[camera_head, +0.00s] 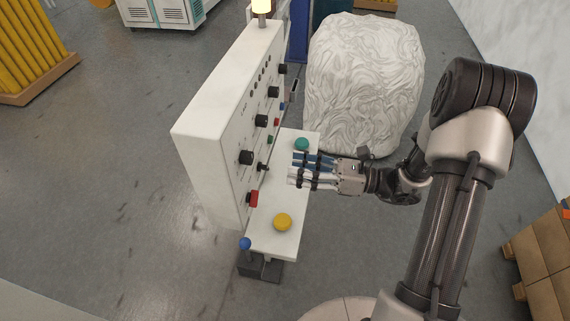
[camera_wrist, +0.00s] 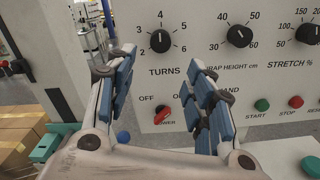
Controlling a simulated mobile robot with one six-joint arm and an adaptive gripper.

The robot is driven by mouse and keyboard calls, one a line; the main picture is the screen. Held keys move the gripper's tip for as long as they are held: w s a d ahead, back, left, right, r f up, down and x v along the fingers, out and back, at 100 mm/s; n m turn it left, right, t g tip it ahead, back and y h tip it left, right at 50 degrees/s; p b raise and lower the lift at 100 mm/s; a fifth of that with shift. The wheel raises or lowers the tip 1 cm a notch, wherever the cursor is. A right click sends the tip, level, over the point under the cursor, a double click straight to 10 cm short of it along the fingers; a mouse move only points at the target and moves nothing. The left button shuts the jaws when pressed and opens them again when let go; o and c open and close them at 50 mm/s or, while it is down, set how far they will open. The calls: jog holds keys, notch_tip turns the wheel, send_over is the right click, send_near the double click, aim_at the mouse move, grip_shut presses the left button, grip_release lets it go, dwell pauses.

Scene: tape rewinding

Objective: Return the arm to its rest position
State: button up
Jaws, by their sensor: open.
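My gripper (camera_head: 307,171) is in front of the white control panel (camera_head: 208,165), above its shelf (camera_head: 292,195). In the wrist view my gripper (camera_wrist: 160,95) has its two blue-padded fingers spread apart, with nothing between them. The red power switch (camera_wrist: 163,115) shows between the fingers, on the panel face beyond. Its handle is tilted. My gripper appears apart from the panel. The arm reaches in from the right in the head view.
A yellow button (camera_head: 282,222) and a teal button (camera_head: 302,144) sit on the shelf. A wrapped white bundle (camera_head: 362,85) stands behind my gripper. Cardboard boxes (camera_head: 548,262) are at the lower right. The grey floor (camera_head: 120,190) left of the panel is clear.

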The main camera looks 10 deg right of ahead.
jog(key=shift+s+d, duration=0.1)
jog(key=shift+d, duration=0.05)
dwell(0.4)
jog(key=s+a+n+g+h+b, duration=0.3)
jog(key=s+n+g, duration=0.1)
jog(key=s+n, duration=0.3)
jog(key=s+a+n+g+h+b, duration=0.3)
jog(key=s+n+g+h+b, duration=0.1)
jog(key=s+n, duration=0.25)
jog(key=s+d+f+n+t+h+b, duration=0.1)
jog(key=s+d+n+t+h+b, duration=0.5)
jog(key=n, duration=0.6)
jog(key=s+d+h+b, duration=0.1)
jog(key=s+d+h, duration=0.1)
jog(key=d+h, duration=0.1)
jog(key=shift+d+f+t+h+b, duration=0.15)
jog(key=shift+t+h+b, duration=0.15)
jog(key=shift+h, duration=0.2)
